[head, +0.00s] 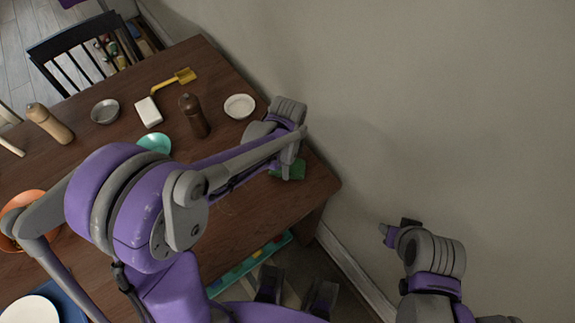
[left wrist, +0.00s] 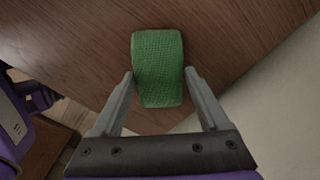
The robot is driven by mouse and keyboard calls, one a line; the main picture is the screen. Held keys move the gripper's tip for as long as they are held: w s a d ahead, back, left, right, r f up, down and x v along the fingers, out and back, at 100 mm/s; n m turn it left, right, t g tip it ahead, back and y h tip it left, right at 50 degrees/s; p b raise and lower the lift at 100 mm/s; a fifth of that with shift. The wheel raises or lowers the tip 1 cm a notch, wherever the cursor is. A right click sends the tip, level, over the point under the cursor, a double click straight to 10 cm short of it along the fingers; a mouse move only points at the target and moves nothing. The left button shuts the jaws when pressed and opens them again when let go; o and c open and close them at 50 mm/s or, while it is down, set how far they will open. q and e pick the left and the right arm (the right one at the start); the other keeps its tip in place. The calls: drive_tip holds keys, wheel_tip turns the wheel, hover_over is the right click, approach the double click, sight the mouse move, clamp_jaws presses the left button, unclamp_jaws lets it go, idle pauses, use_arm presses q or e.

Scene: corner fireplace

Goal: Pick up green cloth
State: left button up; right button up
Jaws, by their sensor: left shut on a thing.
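The green cloth (head: 291,170) is near the right corner of the wooden table, partly hidden by my left gripper (head: 287,165) in the head view. In the left wrist view the green cloth (left wrist: 158,60) looks like a folded, textured block. The two fingers of my left gripper (left wrist: 160,78) are on either side of its near part, and the gripper is shut on it. I cannot tell whether the cloth touches the table or is slightly lifted. My right gripper (head: 396,230) is off to the right, away from the table, and its jaws are unclear.
On the wooden table (head: 270,218) stand a brown pepper mill (head: 194,116), a white dish (head: 239,106), a teal bowl (head: 155,143), a white block (head: 148,112), a metal bowl (head: 105,111) and a yellow spatula (head: 176,80). A wall (head: 430,110) rises close beyond the table's right edge.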

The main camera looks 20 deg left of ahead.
use_arm(q)
drive_tip(key=shift+c, duration=0.5)
wheel_tip(320, 180, up, 10)
drive_tip(key=p, duration=0.1)
drive_tip(key=o, duration=0.7)
drive_tip(key=c, duration=0.4)
drive_tip(key=shift+f, duration=0.1)
